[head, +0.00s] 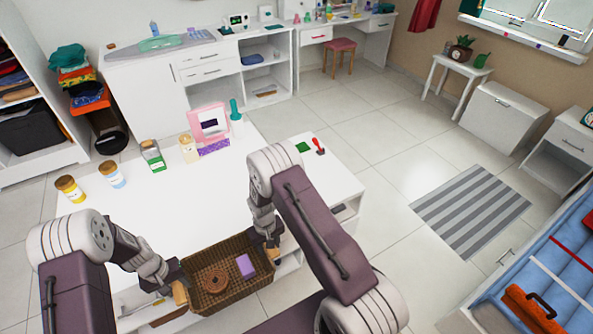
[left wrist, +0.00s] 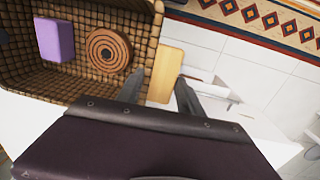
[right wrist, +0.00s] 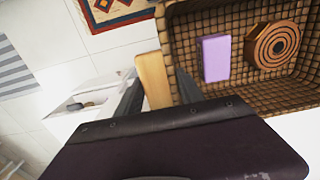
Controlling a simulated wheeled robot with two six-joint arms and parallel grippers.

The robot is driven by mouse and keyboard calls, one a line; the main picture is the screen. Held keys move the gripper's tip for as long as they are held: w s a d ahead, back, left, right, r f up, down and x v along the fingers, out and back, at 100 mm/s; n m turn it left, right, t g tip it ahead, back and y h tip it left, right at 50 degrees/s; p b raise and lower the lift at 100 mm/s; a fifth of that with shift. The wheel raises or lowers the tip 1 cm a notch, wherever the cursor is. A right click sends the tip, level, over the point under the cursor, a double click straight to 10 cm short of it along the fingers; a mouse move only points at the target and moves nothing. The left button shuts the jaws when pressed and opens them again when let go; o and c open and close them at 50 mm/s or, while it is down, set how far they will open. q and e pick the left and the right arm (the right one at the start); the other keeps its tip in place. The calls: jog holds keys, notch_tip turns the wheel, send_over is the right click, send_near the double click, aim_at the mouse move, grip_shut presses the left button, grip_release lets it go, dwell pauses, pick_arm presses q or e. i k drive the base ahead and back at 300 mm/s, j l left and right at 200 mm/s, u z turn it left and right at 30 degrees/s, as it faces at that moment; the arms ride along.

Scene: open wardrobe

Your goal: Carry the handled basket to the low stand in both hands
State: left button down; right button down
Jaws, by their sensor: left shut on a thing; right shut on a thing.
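The brown woven handled basket (head: 232,291) is at the front edge of the white table, between my two grippers. Inside it lie a round brown ringed piece (head: 215,280) and a purple block (head: 245,266). My left gripper (head: 178,286) is shut on the basket's left wooden handle (left wrist: 165,73). My right gripper (head: 271,241) is shut on the right wooden handle (right wrist: 153,79). The basket looks about level. Its underside is hidden, so I cannot tell whether it touches anything below. Which piece of furniture is the low stand is not clear from these views.
The white table (head: 245,200) carries several jars, a pink frame (head: 209,122) and a red-handled stamp (head: 319,146). A striped rug (head: 470,210) lies on open tiled floor to the right. A small white side table (head: 458,70) and an open blue-lined case (head: 560,270) are also right.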

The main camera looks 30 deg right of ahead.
aim_at(322, 184)
jog(key=i+l+z, duration=0.1)
jog(key=l+z, duration=0.4)
jog(key=i+l+z, duration=0.15)
jog(key=l+z, duration=0.35)
jog(key=i+l+z, duration=0.2)
jog(key=z, duration=0.25)
jog(key=i+l+z, duration=0.25)
jog(key=z, duration=0.25)
jog(key=i+u, duration=0.2)
jog(key=u, duration=0.3)
jog(key=i+l+u, duration=0.15)
jog(key=u, duration=0.3)
jog(key=i+l+u, duration=0.1)
jog(key=i+u, duration=0.2)
jog(key=u, duration=0.15)
jog(key=i+l+u, duration=0.2)
jog(key=u, duration=0.25)
jog(key=i+l+u, duration=0.1)
jog(key=i+l, duration=0.1)
jog(key=i, duration=0.1)
